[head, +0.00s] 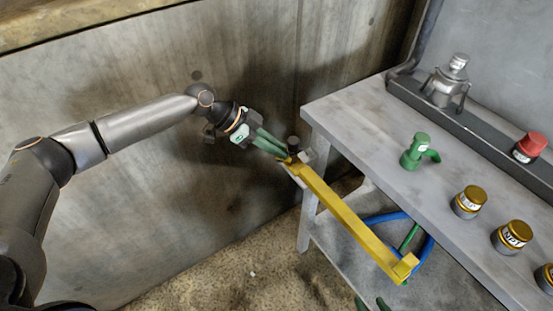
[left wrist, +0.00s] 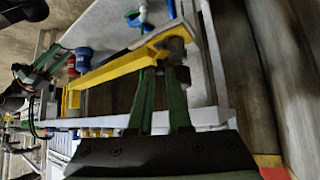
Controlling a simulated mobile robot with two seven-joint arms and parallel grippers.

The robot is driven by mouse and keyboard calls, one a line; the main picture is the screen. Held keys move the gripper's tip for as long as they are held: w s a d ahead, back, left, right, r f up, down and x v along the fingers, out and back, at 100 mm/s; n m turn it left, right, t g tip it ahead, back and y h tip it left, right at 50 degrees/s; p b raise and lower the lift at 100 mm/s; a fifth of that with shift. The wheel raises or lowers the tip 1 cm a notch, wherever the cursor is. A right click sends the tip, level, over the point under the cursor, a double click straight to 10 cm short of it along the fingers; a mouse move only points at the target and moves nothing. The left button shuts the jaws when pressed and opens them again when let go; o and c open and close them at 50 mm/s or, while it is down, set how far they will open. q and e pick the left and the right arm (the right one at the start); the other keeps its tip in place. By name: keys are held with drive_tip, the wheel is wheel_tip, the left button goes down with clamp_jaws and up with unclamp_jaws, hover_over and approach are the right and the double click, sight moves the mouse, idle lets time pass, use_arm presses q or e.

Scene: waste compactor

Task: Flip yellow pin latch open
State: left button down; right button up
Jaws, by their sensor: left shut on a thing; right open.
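The yellow pin latch (head: 345,215) is a long bar along the left edge of the grey table, with a short upturned block at its near end. Its far end meets a dark knob at the table's corner. My left gripper (head: 284,157) is shut on the latch's far end. In the left wrist view, the green fingers (left wrist: 162,78) are at the yellow bar (left wrist: 120,70) beside a dark round pivot; the exact contact is partly hidden.
The grey table (head: 350,110) carries a green tap-like handle (head: 415,152), several gold-capped buttons (head: 468,202) and a red button (head: 529,147). Blue and green hoses hang below the bar. A concrete wall (head: 130,130) stands behind my left arm.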

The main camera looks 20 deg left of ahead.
use_arm(q)
drive_tip(key=shift+f+m+g+h+b, duration=0.15)
drive_tip(key=shift+m+g+b, duration=0.4)
drive_tip(key=shift+m+b, duration=0.15)
drive_tip(key=shift+f+m+g+h+b, duration=0.1)
drive_tip(key=shift+m+g+h+b, duration=0.05)
drive_tip(key=shift+m+g+b, duration=0.5)
drive_tip(key=c, duration=0.8)
unclamp_jaws()
drive_tip(key=shift+r, duration=0.1)
drive_tip(key=shift+c, duration=0.2)
drive_tip(key=shift+w, duration=0.1)
drive_tip(key=shift+a+r, duration=0.1)
